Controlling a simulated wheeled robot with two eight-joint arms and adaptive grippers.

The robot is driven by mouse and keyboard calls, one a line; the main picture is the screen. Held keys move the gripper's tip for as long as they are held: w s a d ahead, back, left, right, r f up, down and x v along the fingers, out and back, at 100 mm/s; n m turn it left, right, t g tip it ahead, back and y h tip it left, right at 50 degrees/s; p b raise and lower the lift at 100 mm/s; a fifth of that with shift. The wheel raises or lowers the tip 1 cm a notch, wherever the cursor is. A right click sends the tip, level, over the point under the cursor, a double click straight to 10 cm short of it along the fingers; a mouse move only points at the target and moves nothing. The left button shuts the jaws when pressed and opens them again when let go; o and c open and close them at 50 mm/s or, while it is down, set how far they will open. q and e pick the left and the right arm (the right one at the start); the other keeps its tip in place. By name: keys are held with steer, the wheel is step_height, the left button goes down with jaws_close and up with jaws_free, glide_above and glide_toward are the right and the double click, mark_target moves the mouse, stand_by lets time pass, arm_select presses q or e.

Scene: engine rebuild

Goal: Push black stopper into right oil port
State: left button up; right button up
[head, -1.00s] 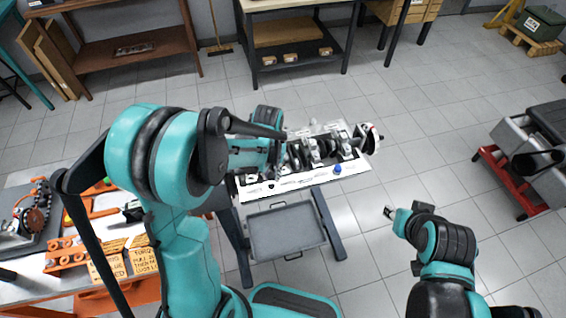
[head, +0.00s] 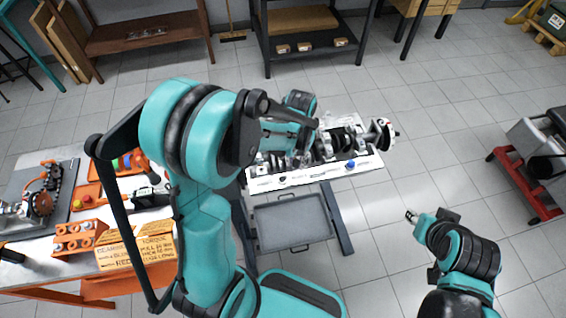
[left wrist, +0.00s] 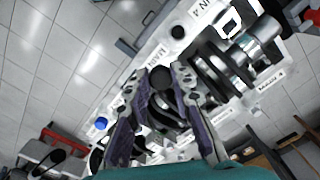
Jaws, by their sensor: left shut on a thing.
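My left gripper (left wrist: 168,76) is shut on a dark round thing between its fingertips, which looks like the black stopper (left wrist: 160,76). In the head view the left gripper (head: 314,123) is over the engine block, and the stopper in it is hidden there. The pale engine block (head: 335,173) has a front ledge with a dark round spot (head: 282,181) on the left, a plug or a hole, and a blue cap (head: 350,165) on the right. I cannot make out the right oil port. My right gripper (head: 411,216) is away from the block; its finger state is unclear.
A crankshaft (left wrist: 235,60) with shiny journals lies along the block. A grey tray (head: 291,221) is below the block. A bench (head: 30,272) with orange holders stands at left, and a red-framed cart (head: 540,205) at right. The floor between block and cart is clear.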

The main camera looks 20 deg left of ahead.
arm_select(q)
steer(key=shift+w+f+b, duration=0.15)
steer(key=shift+f+b, duration=0.35)
steer(key=shift+b, duration=0.65)
arm_select(e)
steer(key=shift+o, duration=0.4)
steer(key=shift+f, duration=1.25)
arm_select(q)
steer(key=shift+a+r, duration=0.1)
steer(key=shift+a, duration=0.05)
arm_select(e)
steer(key=shift+o, duration=0.3)
steer(key=shift+f, duration=0.2)
arm_select(q)
steer(key=s+a+r+n, duration=0.2)
steer(key=s+a+n, duration=0.1)
steer(key=n, duration=0.1)
steer(key=shift+s+a+f+b, duration=0.1)
steer(key=shift+s+f+b, duration=0.05)
steer(key=shift+f+b, duration=2.9)
arm_select(e)
steer(key=shift+f, duration=2.75)
arm_select(q)
steer(key=shift+f, duration=0.1)
steer(key=shift+s, duration=0.1)
steer(key=shift+f+b, duration=0.5)
steer(key=shift+f, duration=0.3)
arm_select(e)
steer(key=shift+f, duration=0.65)
